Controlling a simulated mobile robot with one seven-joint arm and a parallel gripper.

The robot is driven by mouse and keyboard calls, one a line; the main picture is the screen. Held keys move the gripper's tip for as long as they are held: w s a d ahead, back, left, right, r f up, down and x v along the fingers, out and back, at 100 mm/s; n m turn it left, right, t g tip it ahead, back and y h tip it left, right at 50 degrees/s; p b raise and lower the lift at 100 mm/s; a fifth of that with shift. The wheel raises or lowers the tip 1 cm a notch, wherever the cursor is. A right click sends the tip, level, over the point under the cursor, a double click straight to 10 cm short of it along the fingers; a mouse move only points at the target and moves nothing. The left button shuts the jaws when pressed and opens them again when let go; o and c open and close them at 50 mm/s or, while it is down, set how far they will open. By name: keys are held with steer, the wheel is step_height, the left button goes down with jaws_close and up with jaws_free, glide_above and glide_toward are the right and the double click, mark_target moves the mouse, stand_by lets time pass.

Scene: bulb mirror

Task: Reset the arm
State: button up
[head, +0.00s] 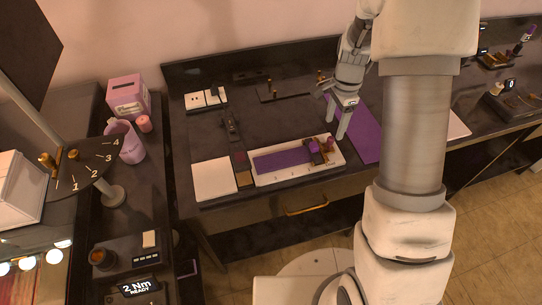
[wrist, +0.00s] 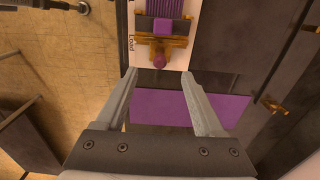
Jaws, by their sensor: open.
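My gripper (head: 343,120) is open and empty, with its fingers pointing down over the dark table. It is just right of the white tray with the purple strip. In the wrist view my gripper (wrist: 163,100) shows two spread grey fingers with nothing between them. A purple mat (wrist: 180,108) lies below and between the fingers. My arm rises in front of the table in the head view and hides part of the table's right side.
The white tray (head: 318,172) carries a brass clamp with a purple knob (head: 313,147). A white square pad (head: 214,179) lies to its left. A purple mat (head: 362,135) lies right of the gripper. Pink containers (head: 128,97) stand on the left counter. The table's back middle is mostly clear.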

steer(key=shift+r, duration=0.1)
steer(key=s+a+r+n+t, duration=0.1)
steer(key=s+r+n, duration=0.25)
steer(key=r, duration=0.45)
steer(key=s+a+r+n+t, duration=0.25)
steer(key=s+r, duration=0.25)
steer(key=r, duration=0.4)
steer(key=s+r+n+t, duration=0.1)
steer(key=s+r+n, duration=0.2)
steer(key=s, duration=0.4)
steer(key=s+r+n+t, duration=0.1)
steer(key=s+r+n, duration=0.2)
steer(key=s+n, duration=0.2)
steer(key=shift+s+r+n, duration=0.3)
steer(key=shift+s+n, duration=0.1)
steer(key=shift+s, duration=1)
